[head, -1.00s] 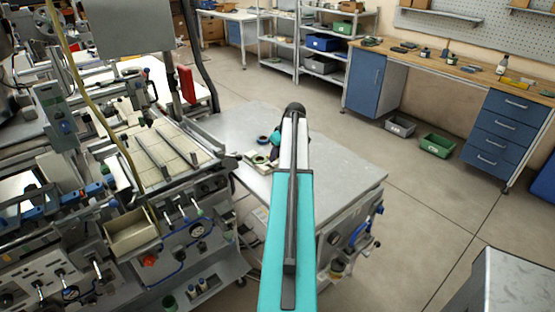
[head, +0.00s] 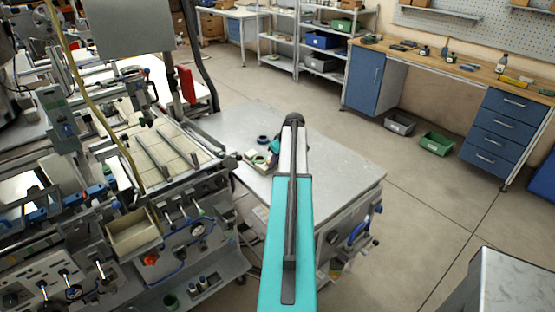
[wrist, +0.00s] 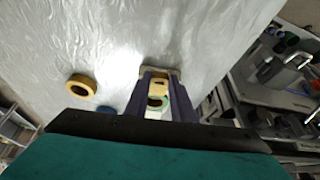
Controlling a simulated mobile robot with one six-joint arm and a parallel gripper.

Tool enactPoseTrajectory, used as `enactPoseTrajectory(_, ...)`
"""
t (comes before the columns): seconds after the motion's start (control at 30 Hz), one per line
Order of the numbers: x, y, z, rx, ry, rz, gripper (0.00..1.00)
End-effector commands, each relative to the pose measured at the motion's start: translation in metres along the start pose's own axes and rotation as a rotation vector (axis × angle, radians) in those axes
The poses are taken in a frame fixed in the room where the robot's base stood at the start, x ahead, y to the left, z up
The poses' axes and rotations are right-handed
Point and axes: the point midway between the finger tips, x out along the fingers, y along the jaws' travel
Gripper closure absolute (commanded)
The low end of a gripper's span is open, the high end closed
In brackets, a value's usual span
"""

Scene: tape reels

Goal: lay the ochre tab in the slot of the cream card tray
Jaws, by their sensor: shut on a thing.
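In the wrist view my gripper (wrist: 160,74) points down at the grey tabletop, its two dark fingers shut on a small ochre piece, the ochre tab (wrist: 159,87). In the head view a cream piece (head: 250,155), perhaps the card tray, lies on the table left of my arm. Its slot cannot be made out, and my arm hides part of that area.
A yellow tape reel (wrist: 81,87) lies left of my gripper, with a blue reel (wrist: 106,110) partly hidden nearby. The grey table (head: 335,175) is bare to the right of my arm. A machine with levers (head: 160,215) stands close at the table's left.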

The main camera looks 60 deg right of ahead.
Motion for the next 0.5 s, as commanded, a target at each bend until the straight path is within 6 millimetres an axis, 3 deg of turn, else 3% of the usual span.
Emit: enactPoseTrajectory(0.5,0.0074,-0.0005,0.0025,0.000,0.000,0.000,0.98)
